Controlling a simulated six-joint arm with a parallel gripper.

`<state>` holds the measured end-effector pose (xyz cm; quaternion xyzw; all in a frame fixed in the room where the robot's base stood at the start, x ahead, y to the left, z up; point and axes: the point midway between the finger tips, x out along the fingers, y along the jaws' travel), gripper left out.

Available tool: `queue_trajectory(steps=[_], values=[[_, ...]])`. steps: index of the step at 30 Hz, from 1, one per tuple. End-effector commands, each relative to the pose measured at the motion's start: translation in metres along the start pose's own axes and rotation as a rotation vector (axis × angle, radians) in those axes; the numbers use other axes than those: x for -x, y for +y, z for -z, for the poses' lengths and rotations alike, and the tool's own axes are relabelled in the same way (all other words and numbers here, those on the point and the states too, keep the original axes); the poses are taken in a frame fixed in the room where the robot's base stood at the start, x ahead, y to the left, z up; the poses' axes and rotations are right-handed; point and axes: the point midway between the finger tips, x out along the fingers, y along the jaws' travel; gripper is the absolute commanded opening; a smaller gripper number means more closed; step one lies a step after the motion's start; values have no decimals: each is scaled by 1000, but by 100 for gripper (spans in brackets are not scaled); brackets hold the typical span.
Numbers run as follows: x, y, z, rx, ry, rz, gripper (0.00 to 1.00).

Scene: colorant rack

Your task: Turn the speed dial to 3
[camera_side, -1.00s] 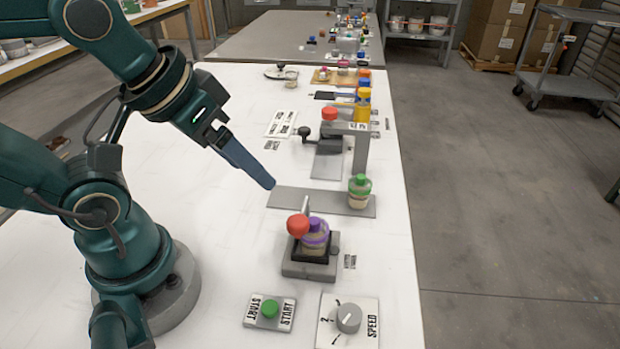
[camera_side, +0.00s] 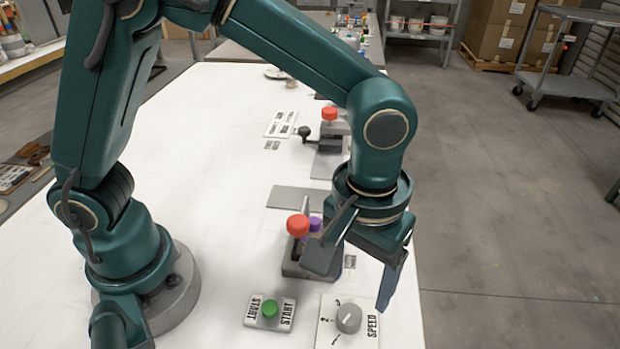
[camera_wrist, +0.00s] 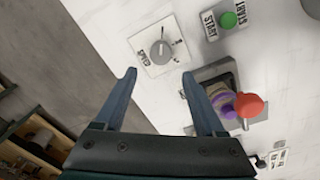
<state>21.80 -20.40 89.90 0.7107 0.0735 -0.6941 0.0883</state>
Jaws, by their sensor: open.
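The speed dial is a grey round knob (camera_side: 348,318) on a white plate (camera_side: 326,336) marked SPEED, at the front right of the table. In the wrist view the knob (camera_wrist: 161,50) lies beyond my fingertips, near the top middle. My gripper (camera_side: 352,285) points down with its fingers spread, above and behind the dial in the side view. In the wrist view my gripper (camera_wrist: 158,75) is open and empty, its two blue fingers apart. It does not touch the knob.
A green START button (camera_side: 270,308) sits left of the dial. Behind it stands a grey fixture (camera_side: 293,268) with a red ball knob (camera_side: 298,226) and a purple-topped bottle (camera_wrist: 222,102), close to my fingers. The table's right edge is near the dial.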

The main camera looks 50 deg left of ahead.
Motion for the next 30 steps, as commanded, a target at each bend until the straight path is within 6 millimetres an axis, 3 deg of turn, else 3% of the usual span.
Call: queue_trajectory(steps=[3,15,25,26,30], values=[[-12,2,-10,-32,-24,26,72],[-55,0,-12,-34,-24,27,72],[-60,0,-12,-34,-21,23,72],[-60,0,-12,-34,-21,23,68],[-60,0,-12,-34,-21,23,14]])
